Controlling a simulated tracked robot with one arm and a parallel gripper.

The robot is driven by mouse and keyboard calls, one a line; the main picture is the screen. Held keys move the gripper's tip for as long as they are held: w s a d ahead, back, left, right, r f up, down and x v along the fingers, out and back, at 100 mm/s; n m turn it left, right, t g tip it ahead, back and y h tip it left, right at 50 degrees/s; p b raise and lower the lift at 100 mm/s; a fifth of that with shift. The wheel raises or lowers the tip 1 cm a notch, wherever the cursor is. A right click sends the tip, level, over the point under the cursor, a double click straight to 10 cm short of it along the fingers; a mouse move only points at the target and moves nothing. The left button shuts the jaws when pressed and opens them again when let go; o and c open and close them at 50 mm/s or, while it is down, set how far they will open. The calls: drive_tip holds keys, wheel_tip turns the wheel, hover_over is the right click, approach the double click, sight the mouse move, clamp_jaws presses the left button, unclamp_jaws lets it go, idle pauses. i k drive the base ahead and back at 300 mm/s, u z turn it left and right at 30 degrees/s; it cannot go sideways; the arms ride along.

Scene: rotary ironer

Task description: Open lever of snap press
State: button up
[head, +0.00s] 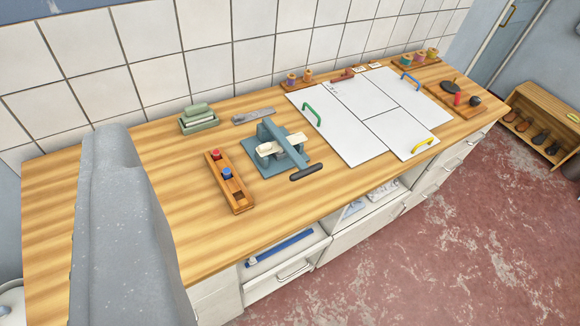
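The snap press (254,160) stands on the wooden counter near the middle of the head view. It has a teal base and pale cream parts at its middle. Its lever (285,144), a teal bar, runs over the top towards the counter's front edge. A dark grip (306,172) lies crosswise at the lever's front end, low over the counter. I cannot tell the lever's exact angle from here. My gripper's fingers do not show in this view, and nothing is seen touching the press.
A wooden rack (237,197) with red and blue pieces stands left of the press. White boards (345,135) with coloured handles lie to its right. Green blocks (199,118) and a grey strip (253,116) lie behind. A drawer (290,276) under the counter stands open. Red floor in front is clear.

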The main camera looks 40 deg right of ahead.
sight(304, 170)
drive_tip(key=i, duration=0.9)
drive_tip(key=z, duration=0.05)
